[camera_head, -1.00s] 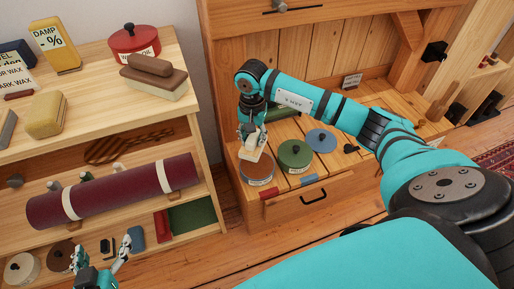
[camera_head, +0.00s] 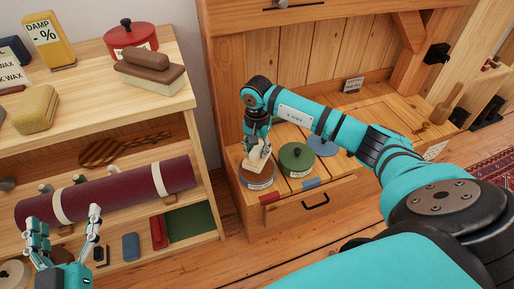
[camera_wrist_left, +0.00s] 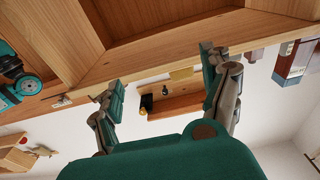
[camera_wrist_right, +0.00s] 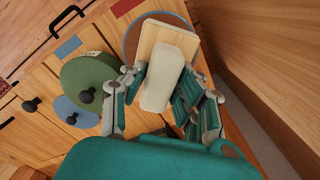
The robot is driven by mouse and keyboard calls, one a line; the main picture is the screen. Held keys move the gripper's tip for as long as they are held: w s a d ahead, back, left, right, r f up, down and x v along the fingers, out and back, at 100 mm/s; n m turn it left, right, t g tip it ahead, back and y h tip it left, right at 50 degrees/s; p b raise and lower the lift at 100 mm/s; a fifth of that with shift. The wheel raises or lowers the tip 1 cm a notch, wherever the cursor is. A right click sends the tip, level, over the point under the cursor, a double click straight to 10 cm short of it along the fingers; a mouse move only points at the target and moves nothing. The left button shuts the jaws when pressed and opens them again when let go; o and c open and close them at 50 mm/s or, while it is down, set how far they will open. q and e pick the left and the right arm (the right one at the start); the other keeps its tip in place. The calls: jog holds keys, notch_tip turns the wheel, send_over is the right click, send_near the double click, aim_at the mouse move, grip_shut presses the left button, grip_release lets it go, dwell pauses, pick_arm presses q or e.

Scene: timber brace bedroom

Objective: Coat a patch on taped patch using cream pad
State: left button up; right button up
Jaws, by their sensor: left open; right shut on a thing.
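The cream pad (camera_head: 256,157), a cream block on a pale wooden-looking base, is held in my right gripper (camera_head: 258,146) over the round brown-topped tin (camera_head: 258,183) on the bench. In the right wrist view the pad (camera_wrist_right: 161,78) lies between the fingers (camera_wrist_right: 160,92); the tin (camera_wrist_right: 132,43) is partly hidden behind it. I cannot tell whether they touch. A red strip (camera_head: 270,198) and a blue strip (camera_head: 311,183) mark the bench's front edge; bare wood lies between them. I cannot confirm this is the taped patch. My left gripper (camera_head: 66,222) is open and empty by the left shelf.
A green tin (camera_head: 296,160) and a blue tin (camera_head: 323,146) stand right of the brown one. The left shelf (camera_head: 205,215) holds a maroon roll (camera_head: 120,190), a brush (camera_head: 150,72) and a red pot (camera_head: 131,36). Clear floor lies before the bench.

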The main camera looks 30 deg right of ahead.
notch_tip(320, 180, down, 3)
jog(key=shift+r+b, duration=0.2)
jog(key=shift+b, duration=0.65)
pick_arm(q)
jog(key=s+r+t+h, duration=0.2)
jog(key=s+r+t, duration=0.1)
jog(key=r+t, duration=0.3)
jog(key=shift+s+d+r, duration=0.15)
jog(key=shift+d+r, duration=0.05)
jog(key=shift+r, duration=1.2)
pick_arm(e)
jog(key=shift+f, duration=0.35)
pick_arm(q)
jog(key=shift+s+r+t+h+b, duration=0.3)
jog(key=shift+s+r+t+b, duration=0.1)
jog(key=shift+r+t, duration=0.15)
pick_arm(e)
jog(key=shift+f, duration=0.2)
pick_arm(q)
jog(key=shift+s+a+r+t, duration=0.15)
jog(key=shift+s+r+t, duration=0.45)
jog(key=shift+s, duration=0.2)
pick_arm(e)
jog(key=shift+f, duration=0.3)
